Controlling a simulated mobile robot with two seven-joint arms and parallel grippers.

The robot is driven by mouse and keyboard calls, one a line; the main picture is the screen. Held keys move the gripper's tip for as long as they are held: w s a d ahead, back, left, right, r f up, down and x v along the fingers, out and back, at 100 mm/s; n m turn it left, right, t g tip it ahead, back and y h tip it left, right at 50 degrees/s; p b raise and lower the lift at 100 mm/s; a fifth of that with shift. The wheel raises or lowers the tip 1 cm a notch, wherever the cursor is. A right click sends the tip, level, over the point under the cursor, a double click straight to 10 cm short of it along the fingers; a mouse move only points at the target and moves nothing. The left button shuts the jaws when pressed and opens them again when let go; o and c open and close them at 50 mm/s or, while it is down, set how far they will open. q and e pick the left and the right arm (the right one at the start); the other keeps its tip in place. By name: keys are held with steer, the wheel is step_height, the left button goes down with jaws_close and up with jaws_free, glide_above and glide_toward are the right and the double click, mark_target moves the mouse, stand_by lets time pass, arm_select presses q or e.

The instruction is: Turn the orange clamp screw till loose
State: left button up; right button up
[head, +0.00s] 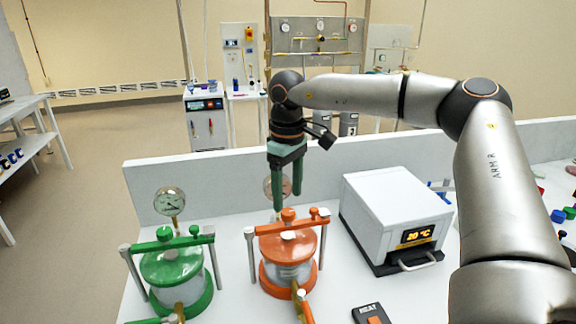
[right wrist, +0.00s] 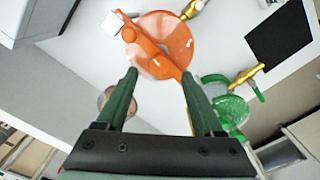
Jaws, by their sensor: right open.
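The orange clamp screw (head: 288,214) stands at the middle of the orange clamp bar (head: 310,218), which spans the lid of the orange vessel (head: 290,270). My right gripper (head: 288,201) points down just above and behind the screw, with its two green fingers apart and nothing between them. In the right wrist view my right gripper (right wrist: 160,76) is open, and the orange lid (right wrist: 172,30) with its bar lies ahead of the fingertips. The screw cannot be clearly told from the bar there. My left gripper is not in view.
A green vessel (head: 172,268) with its own clamp and a gauge (head: 169,201) stands to the left. A white box with a 20 °C display (head: 395,215) stands to the right. A heat switch (head: 370,314) lies in front. A low wall (head: 225,173) runs behind.

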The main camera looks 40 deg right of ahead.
mark_target(288, 212)
step_height(288, 212, up, 9)
steer(key=shift+f, duration=0.15)
stand_by(0.5)
